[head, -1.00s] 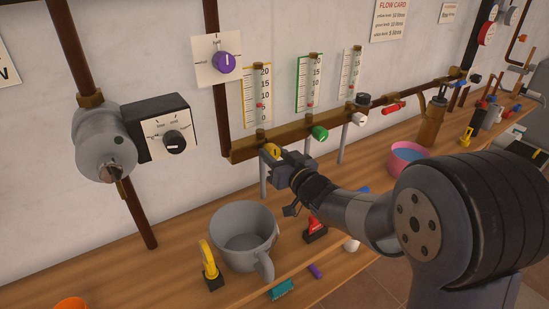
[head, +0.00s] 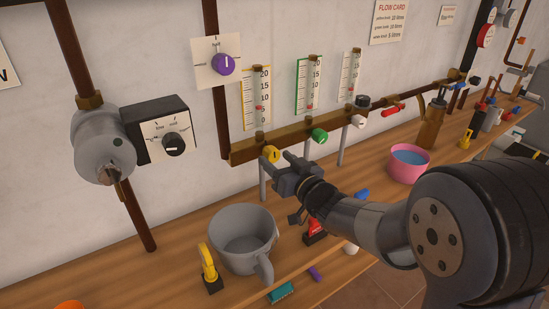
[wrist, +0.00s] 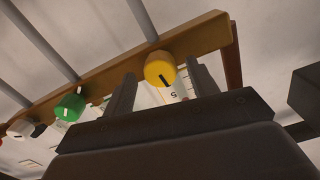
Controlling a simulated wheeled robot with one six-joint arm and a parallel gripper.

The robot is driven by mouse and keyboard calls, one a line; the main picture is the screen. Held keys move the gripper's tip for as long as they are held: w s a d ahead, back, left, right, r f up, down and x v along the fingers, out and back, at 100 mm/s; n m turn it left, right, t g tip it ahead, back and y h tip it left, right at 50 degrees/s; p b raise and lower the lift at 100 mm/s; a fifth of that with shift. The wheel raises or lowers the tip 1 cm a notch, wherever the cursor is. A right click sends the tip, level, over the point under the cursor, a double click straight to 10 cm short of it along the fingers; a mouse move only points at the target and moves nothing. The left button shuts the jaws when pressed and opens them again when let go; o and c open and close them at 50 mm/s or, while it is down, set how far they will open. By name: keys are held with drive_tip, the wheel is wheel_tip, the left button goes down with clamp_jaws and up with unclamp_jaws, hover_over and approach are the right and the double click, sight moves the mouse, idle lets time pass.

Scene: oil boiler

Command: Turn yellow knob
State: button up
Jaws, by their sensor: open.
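The yellow knob (head: 271,155) sits on the brass manifold bar (head: 240,151), below the yellow-edged gauge (head: 257,98). In the wrist view the yellow knob (wrist: 160,68) shows a dark pointer line and lies just beyond and between my two fingers. My gripper (head: 276,162) is open and empty, just right of and in front of the knob in the head view. The fingers (wrist: 160,88) also show in the wrist view, spread apart with a gap between them. I see no clear contact with the knob.
A green knob (head: 320,135) and a white knob (head: 359,120) sit farther right on the bar. A grey mug (head: 240,262) stands on the wooden bench below, beside a yellow-handled tool (head: 208,262). A pink bowl (head: 409,165) stands behind my arm. A purple knob (head: 223,64) is on the wall.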

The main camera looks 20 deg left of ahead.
drive_tip(key=v, duration=0.8)
drive_tip(key=shift+s+d, duration=0.25)
drive_tip(key=shift+s, duration=0.05)
drive_tip(key=x, duration=1.1)
drive_tip(key=shift+w+p, duration=0.15)
drive_tip(key=shift+p, duration=0.15)
drive_tip(key=shift+d+r+m+p, duration=0.1)
drive_tip(key=shift+m+p, duration=0.2)
drive_tip(key=shift+p, duration=0.1)
drive_tip(key=shift+f+b, duration=0.2)
drive_tip(key=shift+b, duration=0.2)
